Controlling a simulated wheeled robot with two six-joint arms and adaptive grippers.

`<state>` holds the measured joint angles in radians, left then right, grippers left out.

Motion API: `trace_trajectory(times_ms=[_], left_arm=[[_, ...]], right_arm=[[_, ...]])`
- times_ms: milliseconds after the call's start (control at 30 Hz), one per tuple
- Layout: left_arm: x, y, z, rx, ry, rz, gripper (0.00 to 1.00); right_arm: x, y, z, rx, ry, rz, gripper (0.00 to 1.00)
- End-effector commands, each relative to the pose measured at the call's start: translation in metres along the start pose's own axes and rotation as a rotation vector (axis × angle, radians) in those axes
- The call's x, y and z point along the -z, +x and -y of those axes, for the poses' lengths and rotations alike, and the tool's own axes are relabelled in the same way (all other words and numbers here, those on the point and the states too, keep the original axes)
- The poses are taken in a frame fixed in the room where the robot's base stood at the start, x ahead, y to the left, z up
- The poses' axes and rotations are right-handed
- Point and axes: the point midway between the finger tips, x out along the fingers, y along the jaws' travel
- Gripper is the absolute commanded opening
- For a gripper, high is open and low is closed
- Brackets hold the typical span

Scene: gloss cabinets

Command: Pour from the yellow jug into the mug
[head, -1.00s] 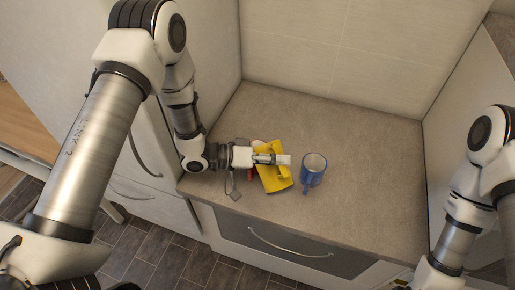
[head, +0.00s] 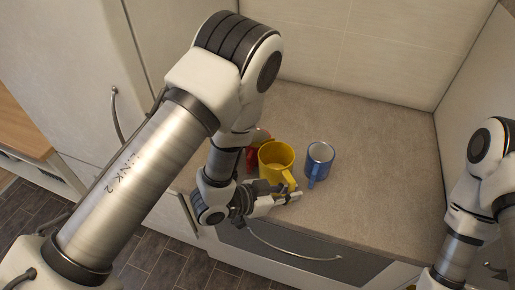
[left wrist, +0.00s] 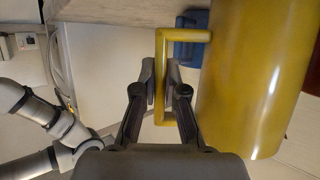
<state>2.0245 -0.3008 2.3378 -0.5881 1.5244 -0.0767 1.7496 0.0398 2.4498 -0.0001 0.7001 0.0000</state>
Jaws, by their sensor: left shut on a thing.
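The yellow jug (head: 268,153) is about upright in the head view, its open top towards the camera, just left of the blue mug (head: 321,153). My left gripper (head: 284,198) is shut on the jug's handle, on the near side. In the left wrist view the handle (left wrist: 162,76) passes between the two fingers, and the jug's body (left wrist: 258,80) fills the right. Part of the blue mug (left wrist: 190,52) shows behind the handle. The mug stands upright on the counter, apart from the jug. I cannot tell how high the jug is above the counter. My right gripper is out of view.
A red object (head: 252,159) stands just left of the jug, partly hidden by my left arm. The counter (head: 375,170) is clear right of and behind the mug. A grey drawer front (head: 290,255) with a bar handle lies below the front edge. Walls close off the back and right.

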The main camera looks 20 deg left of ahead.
Motion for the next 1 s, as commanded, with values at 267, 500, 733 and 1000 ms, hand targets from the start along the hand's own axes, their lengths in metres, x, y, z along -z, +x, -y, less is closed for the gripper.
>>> trace_trajectory(times_ms=[267,500,733,1000], left_arm=[[0.002,0.0,0.001,0.006,0.01,-0.004,0.0],[0.008,-0.003,0.001,0.005,0.009,-0.004,0.0],[0.03,-0.012,0.001,0.004,0.009,-0.004,0.0],[0.029,-0.011,0.001,0.004,0.008,-0.004,0.0]], right_arm=[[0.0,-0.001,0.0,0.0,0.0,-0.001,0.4],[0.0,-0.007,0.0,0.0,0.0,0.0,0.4],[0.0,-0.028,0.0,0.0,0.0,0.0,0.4],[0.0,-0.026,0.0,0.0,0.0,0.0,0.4]])
